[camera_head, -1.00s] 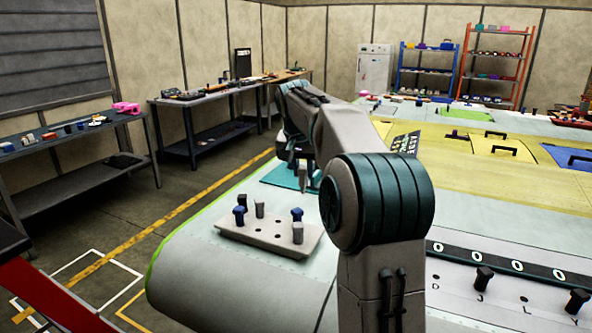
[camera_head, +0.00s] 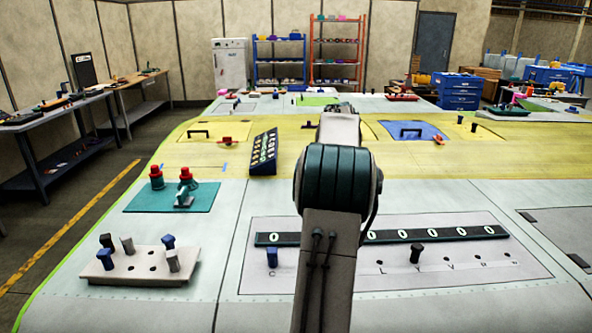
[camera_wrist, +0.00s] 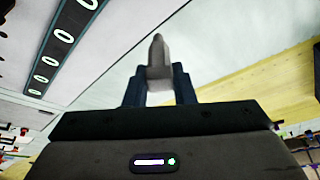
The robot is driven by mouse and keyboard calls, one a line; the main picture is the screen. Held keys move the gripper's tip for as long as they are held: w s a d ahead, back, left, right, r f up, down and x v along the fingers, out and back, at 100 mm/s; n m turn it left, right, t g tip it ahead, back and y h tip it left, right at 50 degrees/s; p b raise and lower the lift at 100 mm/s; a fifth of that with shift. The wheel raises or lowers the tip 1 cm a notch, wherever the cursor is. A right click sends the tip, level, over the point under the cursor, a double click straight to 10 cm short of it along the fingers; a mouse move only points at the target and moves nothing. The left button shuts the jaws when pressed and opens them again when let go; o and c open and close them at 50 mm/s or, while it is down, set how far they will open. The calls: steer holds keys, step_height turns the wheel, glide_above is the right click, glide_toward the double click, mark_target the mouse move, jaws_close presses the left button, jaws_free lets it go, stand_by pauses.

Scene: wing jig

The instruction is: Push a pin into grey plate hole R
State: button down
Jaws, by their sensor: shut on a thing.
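My gripper (camera_wrist: 158,92) shows in the wrist view, with its dark blue fingers shut on a grey pin (camera_wrist: 157,62). The pin's tapered end sticks out past the fingertips and touches nothing that I can see. In the head view my arm hides the gripper and the held pin. The grey plate (camera_head: 340,280) lies on the wing skin, partly behind my arm. A blue pin (camera_head: 272,257) and a black pin (camera_head: 416,254) stand in it. Small holes and letters run along it; the letters toward the right are too small to read surely, so I cannot pick out R.
A black strip with white zeros (camera_head: 490,231) runs along the plate's far side. A pale pin block (camera_head: 122,279) with several pins stands at left. A teal mat (camera_head: 145,202) bears red-topped items. A dark sloped panel (camera_head: 263,152) stands beyond the plate.

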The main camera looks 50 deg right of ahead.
steer(key=s+d+f+m+g+p, duration=0.15)
steer(key=s+d, duration=0.25)
steer(key=s, duration=0.8)
steer(key=s+d+m+p, duration=0.1)
steer(key=s+d+m, duration=0.25)
steer(key=s, duration=0.95)
steer(key=s+d+f+m+g+p, duration=0.15)
steer(key=s+d, duration=0.25)
steer(key=s, duration=0.8)
steer(key=shift+m, duration=0.25)
steer(key=shift+w+d+f+b, duration=0.15)
steer(key=shift+f+b, duration=2.3)
steer(key=shift+f, duration=0.1)
steer(key=shift+f, duration=0.1)
steer(key=shift+f+b, duration=1)
steer(key=shift+f, duration=0.35)
steer(key=c, duration=1.1)
jaws_free()
steer(key=shift+r, duration=0.1)
